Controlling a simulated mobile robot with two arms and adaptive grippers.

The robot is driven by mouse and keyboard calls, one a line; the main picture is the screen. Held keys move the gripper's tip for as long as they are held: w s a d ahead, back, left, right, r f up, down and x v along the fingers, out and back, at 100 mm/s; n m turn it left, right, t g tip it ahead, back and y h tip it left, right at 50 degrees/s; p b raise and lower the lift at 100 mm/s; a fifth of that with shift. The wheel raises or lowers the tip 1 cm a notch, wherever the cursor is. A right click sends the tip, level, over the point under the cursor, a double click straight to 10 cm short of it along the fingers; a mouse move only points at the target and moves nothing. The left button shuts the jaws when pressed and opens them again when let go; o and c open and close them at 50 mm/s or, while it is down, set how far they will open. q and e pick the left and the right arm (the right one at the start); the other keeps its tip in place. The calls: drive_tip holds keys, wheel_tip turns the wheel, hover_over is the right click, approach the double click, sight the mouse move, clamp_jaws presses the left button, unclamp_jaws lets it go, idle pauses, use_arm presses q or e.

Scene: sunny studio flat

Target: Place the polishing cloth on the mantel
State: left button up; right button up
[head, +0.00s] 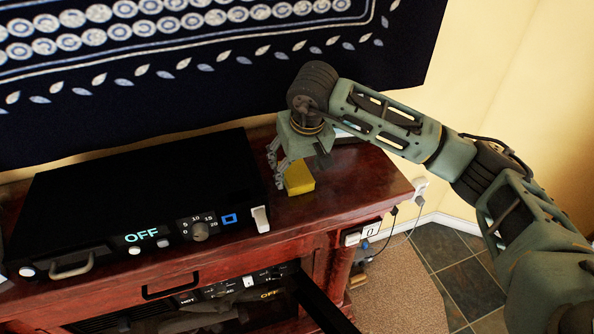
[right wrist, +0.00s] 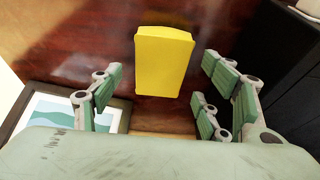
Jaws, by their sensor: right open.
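The polishing cloth (head: 299,180), a yellow folded block-like piece, lies on the dark red wooden mantel (head: 362,185), right of the black box-shaped device. In the right wrist view the cloth (right wrist: 163,62) sits upper middle, beyond the open fingers and apart from them. My right gripper (head: 297,165) is just above and behind the cloth, pointing down, its fingers spread and holding nothing. My left gripper is not in view.
A black device (head: 140,195) with an OFF display and knob stands left of the cloth. A framed picture (right wrist: 60,112) lies near the left fingers in the right wrist view. A dark patterned cloth (head: 200,80) hangs on the wall behind. The mantel's right end is bare.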

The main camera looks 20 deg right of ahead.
drive_tip(key=b+v, duration=0.2)
drive_tip(key=v, duration=0.7)
drive_tip(key=shift+s+r, duration=0.2)
drive_tip(key=shift+r, duration=0.1)
drive_tip(key=shift+a, duration=0.1)
drive_tip(key=shift+c, duration=0.2)
idle(1.2)
